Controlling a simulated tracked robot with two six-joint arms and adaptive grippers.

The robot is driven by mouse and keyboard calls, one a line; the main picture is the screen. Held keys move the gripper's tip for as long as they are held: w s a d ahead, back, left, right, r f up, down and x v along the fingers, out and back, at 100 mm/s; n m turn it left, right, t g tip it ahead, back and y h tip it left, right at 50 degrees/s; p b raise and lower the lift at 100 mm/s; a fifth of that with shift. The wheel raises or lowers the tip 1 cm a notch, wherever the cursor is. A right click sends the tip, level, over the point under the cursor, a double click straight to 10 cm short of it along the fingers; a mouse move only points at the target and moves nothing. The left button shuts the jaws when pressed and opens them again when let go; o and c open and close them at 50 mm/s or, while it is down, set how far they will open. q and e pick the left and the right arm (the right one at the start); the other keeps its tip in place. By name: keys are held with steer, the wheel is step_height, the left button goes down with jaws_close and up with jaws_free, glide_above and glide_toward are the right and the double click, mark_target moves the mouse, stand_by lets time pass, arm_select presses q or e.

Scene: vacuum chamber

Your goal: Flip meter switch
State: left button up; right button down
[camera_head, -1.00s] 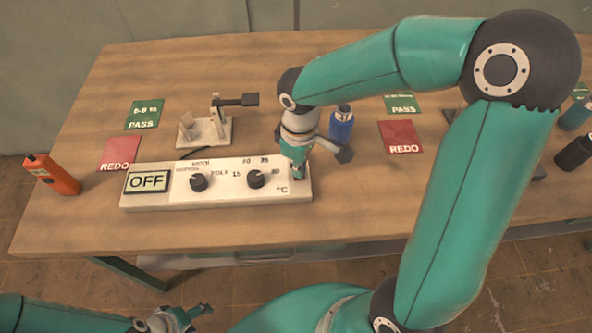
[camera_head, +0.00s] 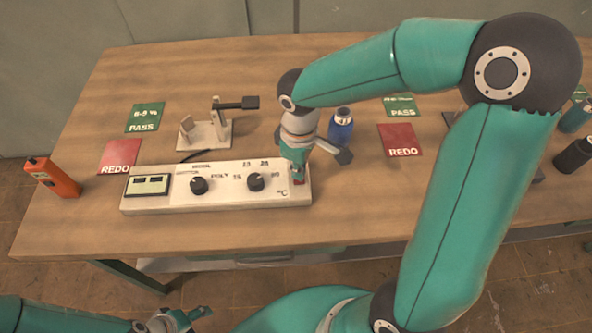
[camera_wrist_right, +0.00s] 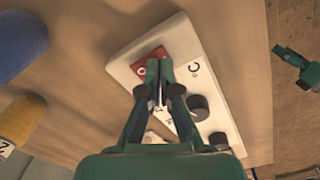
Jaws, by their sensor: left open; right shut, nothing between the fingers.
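The meter (camera_head: 225,197) is a long white panel on the table, with two black knobs and a display (camera_head: 148,186) at its left end. The display is lit pale yellow-green; its reading is too small to make out. My right gripper (camera_head: 298,176) is shut and empty, pointing down at the panel's right end. In the right wrist view its fingertips (camera_wrist_right: 158,68) are at the red switch (camera_wrist_right: 148,60), partly covering it; I cannot tell whether they touch. My left gripper (camera_head: 200,316) is open, low in front of the table.
Behind the meter are a white stand with a black arm (camera_head: 207,130) and a blue bottle (camera_head: 341,128). Green PASS and red REDO cards lie flat.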

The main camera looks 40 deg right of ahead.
steer(key=shift+r+p, duration=1.95)
steer(key=shift+r, duration=0.85)
